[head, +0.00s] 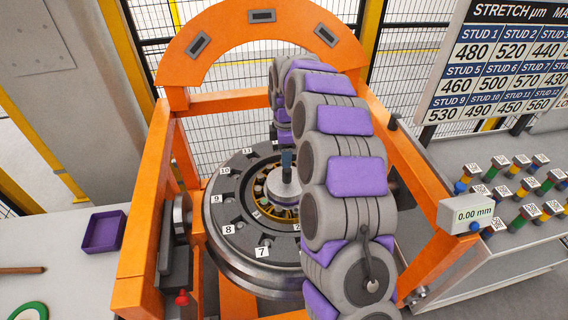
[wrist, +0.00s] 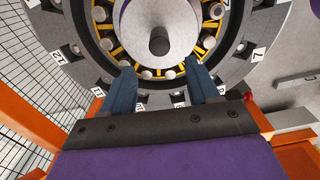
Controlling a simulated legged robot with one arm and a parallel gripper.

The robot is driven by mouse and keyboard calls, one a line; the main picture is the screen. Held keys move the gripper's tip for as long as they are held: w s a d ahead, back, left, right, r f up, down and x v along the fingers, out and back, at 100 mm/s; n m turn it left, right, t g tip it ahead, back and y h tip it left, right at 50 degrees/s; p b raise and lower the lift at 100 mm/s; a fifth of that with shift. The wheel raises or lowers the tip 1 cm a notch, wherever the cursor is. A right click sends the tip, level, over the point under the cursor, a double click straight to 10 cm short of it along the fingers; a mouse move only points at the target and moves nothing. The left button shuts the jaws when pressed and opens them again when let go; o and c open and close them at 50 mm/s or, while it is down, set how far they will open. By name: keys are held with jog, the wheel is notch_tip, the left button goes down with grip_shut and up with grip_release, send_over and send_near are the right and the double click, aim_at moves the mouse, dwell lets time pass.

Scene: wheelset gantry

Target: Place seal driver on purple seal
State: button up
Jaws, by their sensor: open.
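The seal driver, a grey disc with a short dark post, sits over the middle of the wheel hub in the head view (head: 283,190). In the wrist view its disc (wrist: 185,22) fills the top centre, with the post (wrist: 159,42) pointing toward the camera. A ring of rollers in a yellow cage (wrist: 118,50) shows around it. In the head view my gripper (head: 287,160) is partly hidden above the disc.
The dark numbered wheel (head: 228,215) lies within an orange gantry (head: 147,220). A purple tray (head: 103,232) and a green ring (head: 30,311) are on the left table. Several coloured studs (head: 520,215) stand on the right bench, near a 0.00 mm display (head: 468,215).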

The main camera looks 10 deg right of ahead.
jog(key=shift+d+r, duration=0.2)
jog(key=shift+r, duration=0.6)
jog(key=shift+s+a+r, duration=0.1)
jog(key=shift+s+r, duration=0.15)
jog(key=shift+r, duration=0.05)
jog(key=s+a+r+m, duration=0.1)
jog(key=s+r+m, duration=0.3)
jog(key=s, duration=0.6)
jog(key=s+r+m, duration=0.3)
jog(key=s+r, duration=0.1)
jog(key=s, duration=0.7)
jog(key=s+d+f+m+g, duration=0.1)
jog(key=s+m, duration=0.9)
jog(key=s, duration=1.4)
jog(key=shift+s+d+f+g, duration=0.25)
jog(key=shift+d+f+g, duration=0.2)
jog(key=shift+f, duration=0.15)
